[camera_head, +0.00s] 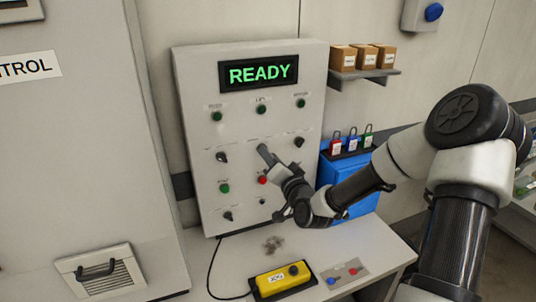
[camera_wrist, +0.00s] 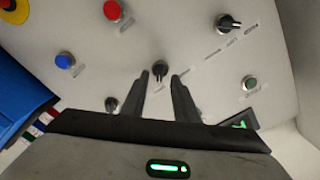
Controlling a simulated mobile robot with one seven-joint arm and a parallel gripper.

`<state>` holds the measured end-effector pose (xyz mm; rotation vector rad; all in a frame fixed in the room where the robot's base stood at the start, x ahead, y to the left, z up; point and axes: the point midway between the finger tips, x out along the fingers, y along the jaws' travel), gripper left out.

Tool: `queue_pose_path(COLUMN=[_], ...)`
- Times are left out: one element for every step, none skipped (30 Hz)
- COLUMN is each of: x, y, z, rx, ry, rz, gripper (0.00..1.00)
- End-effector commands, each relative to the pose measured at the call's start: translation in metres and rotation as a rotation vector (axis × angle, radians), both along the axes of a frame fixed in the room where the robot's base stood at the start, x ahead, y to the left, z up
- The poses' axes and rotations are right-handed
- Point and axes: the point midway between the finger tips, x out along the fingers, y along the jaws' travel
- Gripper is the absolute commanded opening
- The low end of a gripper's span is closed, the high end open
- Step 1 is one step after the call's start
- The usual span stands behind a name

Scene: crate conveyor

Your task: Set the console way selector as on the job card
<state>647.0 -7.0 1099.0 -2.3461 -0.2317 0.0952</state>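The console panel (camera_head: 240,80) stands upright with a lit green "READY" display (camera_head: 258,73). Its middle row holds dark selector knobs: a left one (camera_head: 221,156), a right one (camera_head: 298,141), and a middle one mostly hidden by my gripper (camera_head: 268,158) in the head view. In the wrist view the middle knob (camera_wrist: 158,70) lies between the tips of my open gripper (camera_wrist: 160,76), with small gaps showing at its sides. The left knob (camera_wrist: 229,22) and right knob (camera_wrist: 112,104) are outside the fingers. The knob labels are too small to read. I cannot make out a job card.
A green button (camera_head: 224,188), red button (camera_head: 263,180) and lower knob (camera_head: 228,215) are close by; a blue button (camera_wrist: 65,60) shows in the wrist view. A yellow pendant (camera_head: 283,279) lies on the desk below. A blue box (camera_head: 345,185) with padlocks stands right of the panel.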

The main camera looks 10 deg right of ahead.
Motion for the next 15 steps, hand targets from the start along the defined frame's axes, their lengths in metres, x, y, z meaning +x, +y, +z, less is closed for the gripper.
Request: queue_pose_path(x=[0.007,0.01,0.013,0.015,0.016,0.018,0.019,0.019,0.02,0.02,0.02,0.02,0.02,0.02,0.019], y=[0.002,0.002,0.003,0.003,0.003,0.003,0.004,0.004,0.004,0.004,0.004,0.004,0.004,0.004,0.004], z=[0.0,0.0,0.0,0.0,0.0,0.0,0.0,0.0,0.0,0.0,0.0,0.0,0.0,0.0,0.0], rx=[0.001,0.001,0.001,0.001,0.0,0.0,0.0,-0.001,-0.001,-0.001,-0.001,-0.001,-0.001,-0.001,-0.001], ry=[0.0,0.0,0.0,0.001,0.001,0.0,0.001,0.0,0.0,0.0,0.0,0.0,0.0,0.0,0.0], rz=[0.001,0.001,0.0,-0.001,-0.001,-0.001,-0.001,-0.001,-0.001,-0.001,-0.001,-0.001,-0.001,-0.001,-0.001], gripper=[0.27,0.27,0.27,0.27,0.27,0.27,0.27,0.27,0.27,0.27,0.27,0.27,0.27,0.27,0.27])
